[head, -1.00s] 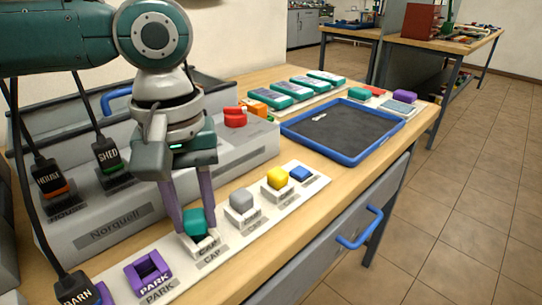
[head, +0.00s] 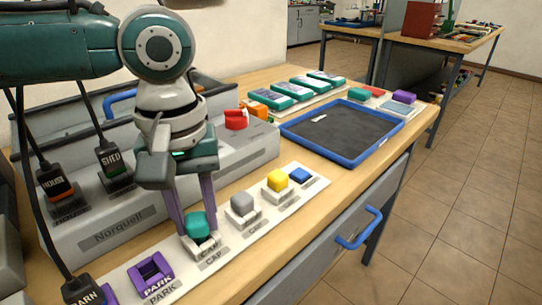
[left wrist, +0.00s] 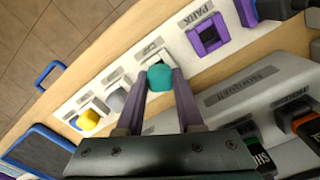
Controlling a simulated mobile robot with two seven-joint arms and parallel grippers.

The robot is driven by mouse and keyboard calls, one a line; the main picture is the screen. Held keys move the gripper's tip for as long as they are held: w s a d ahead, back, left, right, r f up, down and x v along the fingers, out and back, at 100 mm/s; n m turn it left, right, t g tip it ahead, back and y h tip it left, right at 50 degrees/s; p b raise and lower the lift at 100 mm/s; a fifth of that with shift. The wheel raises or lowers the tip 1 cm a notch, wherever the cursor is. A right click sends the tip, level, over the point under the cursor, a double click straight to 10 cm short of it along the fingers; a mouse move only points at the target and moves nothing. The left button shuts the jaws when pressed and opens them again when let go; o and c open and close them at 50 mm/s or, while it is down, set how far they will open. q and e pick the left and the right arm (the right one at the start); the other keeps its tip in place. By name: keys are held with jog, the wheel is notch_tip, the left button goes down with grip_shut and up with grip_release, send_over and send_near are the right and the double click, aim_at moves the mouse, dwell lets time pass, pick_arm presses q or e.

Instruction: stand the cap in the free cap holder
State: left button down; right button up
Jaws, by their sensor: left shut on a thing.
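The teal cap (head: 198,225) is between the fingers of my left gripper (head: 197,226), which is shut on it. The cap is at the white cap holder (head: 207,247), labelled CAP, in the white strip. In the left wrist view the cap (left wrist: 160,77) overlaps the near part of the holder (left wrist: 148,56). The cap hides the holder's inside, so I cannot tell whether it rests fully in it. My right gripper is in neither view.
Along the strip are a purple PARK holder (head: 151,274), a grey cap (head: 242,202), a yellow cap (head: 277,181) and a blue piece (head: 300,175). The grey Norquell unit (head: 110,236) with plugs stands behind. A blue-rimmed tray (head: 352,160) lies beyond.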

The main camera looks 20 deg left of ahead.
aim_at(196, 218)
pick_arm(q)
jog(key=shift+f, duration=0.6)
jog(key=c, duration=0.8)
grip_release()
jog(key=shift+c, duration=0.2)
notch_tip(196, 218, up, 11)
jog(key=p, duration=1.3)
